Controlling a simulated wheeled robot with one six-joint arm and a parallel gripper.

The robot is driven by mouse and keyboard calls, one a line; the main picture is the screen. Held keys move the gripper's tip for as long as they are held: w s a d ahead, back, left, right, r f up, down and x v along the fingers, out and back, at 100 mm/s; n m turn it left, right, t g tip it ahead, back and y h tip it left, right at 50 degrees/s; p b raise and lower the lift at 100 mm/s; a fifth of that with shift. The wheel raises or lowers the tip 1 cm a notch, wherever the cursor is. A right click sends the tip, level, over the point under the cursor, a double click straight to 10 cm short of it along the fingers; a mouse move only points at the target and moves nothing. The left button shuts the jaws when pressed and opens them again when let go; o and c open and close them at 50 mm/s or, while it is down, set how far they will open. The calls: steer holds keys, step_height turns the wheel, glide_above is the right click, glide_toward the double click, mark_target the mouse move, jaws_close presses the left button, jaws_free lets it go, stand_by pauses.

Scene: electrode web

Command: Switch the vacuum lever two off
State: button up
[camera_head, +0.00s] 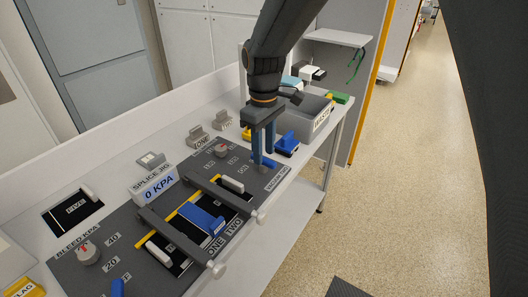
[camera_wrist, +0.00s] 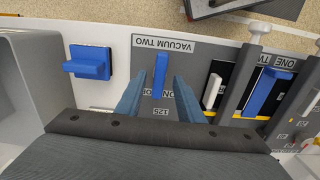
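The vacuum two lever (camera_wrist: 160,78) is a blue handle on a dark grey panel (camera_wrist: 205,52) printed VACUUM TWO, seen in the middle of the wrist view. In the head view a blue bit of the lever (camera_head: 268,163) shows low beside my fingers. My gripper (camera_head: 263,155) points down over this panel. In the wrist view its two blue-grey fingers are apart, one on each side of the lever, with a gap showing on both sides. Lettering that reads ON is partly visible near the lever's base; I cannot tell the lever's setting for sure.
Another blue handle (camera_head: 287,143) stands beyond the panel, near a grey box (camera_head: 306,122). A blue piece (camera_head: 203,218) lies between clamp bars (camera_head: 180,241) labelled ONE and TWO. A sign (camera_head: 158,186) reads 0 KPA.

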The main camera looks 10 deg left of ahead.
steer(key=shift+f, duration=0.8)
jaws_close()
steer(key=shift+m, duration=0.3)
steer(key=m+p, duration=0.2)
steer(key=m, duration=0.1)
steer(key=shift+r, duration=0.1)
steer(key=shift+m+p, duration=0.65)
steer(key=shift+m, duration=0.85)
